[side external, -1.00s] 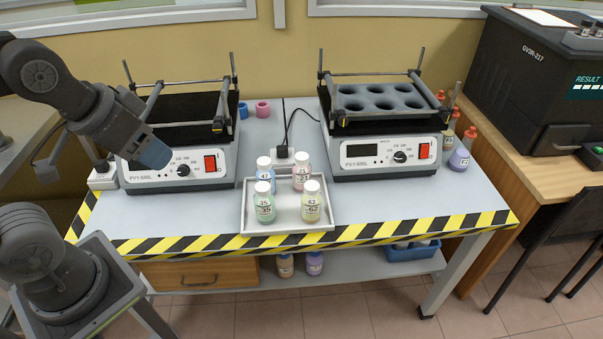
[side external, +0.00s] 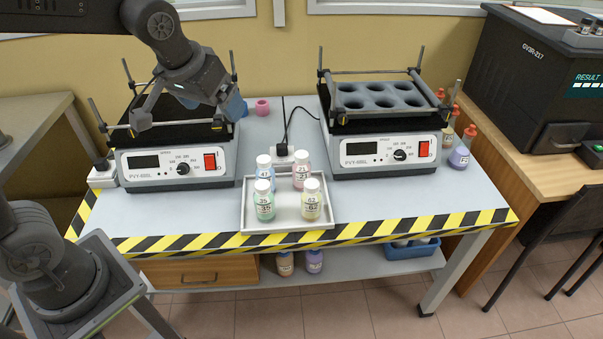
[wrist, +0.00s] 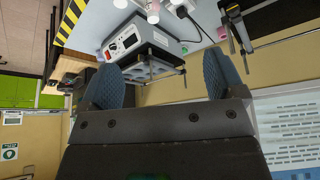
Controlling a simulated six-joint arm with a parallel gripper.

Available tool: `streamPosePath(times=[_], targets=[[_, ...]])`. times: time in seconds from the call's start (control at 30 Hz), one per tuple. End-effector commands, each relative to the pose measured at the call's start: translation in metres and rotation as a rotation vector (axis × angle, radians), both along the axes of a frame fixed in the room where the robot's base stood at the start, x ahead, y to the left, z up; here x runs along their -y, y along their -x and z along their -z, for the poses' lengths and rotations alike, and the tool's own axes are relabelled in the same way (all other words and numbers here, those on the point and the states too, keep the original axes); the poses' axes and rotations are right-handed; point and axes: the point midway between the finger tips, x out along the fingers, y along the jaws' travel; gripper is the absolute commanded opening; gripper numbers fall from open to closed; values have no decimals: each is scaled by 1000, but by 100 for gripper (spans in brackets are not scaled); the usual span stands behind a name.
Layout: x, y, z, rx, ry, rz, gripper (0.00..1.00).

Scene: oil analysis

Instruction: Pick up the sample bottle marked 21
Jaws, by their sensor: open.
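The bottle marked 21 (side external: 301,171) has a white cap and pinkish contents. It stands upright at the back right of a grey tray (side external: 289,231) on the table. Three other capped bottles stand in the tray: a blue one (side external: 264,168) at back left, the green 35 (side external: 264,201) at front left and the yellowish 62 (side external: 310,201) at front right. My gripper (side external: 236,105) is raised over the left device, behind and left of the tray. In the wrist view, its two blue fingers (wrist: 165,82) are apart with nothing between them.
Two shaker devices stand on the table, the left one (side external: 175,166) under my gripper and the right one (side external: 385,152) with a holed rack. Pink and blue small items sit behind. Reagent bottles (side external: 461,150) stand at right. A black cable (side external: 290,128) runs behind the tray.

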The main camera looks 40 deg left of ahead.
Motion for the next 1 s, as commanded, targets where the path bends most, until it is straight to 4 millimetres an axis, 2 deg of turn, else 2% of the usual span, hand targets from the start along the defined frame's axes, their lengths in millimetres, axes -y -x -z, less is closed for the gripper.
streamPosePath(times=[0.03,0.1,0.17,0.3,0.4,0.5,0.6,0.7,0.87,1.0], targets=[[1,-23,9,-15,-1,-27,88],[2,-51,19,-21,0,-67,88],[3,-74,32,-27,1,-101,88],[8,-126,69,-38,2,-178,88],[11,-158,101,-41,2,-229,88],[15,-183,132,-42,3,-269,88],[18,-198,155,-42,5,-298,88],[19,-206,169,-40,6,-315,88],[17,-213,186,-41,7,-324,88],[12,-221,210,-44,6,-324,88]])
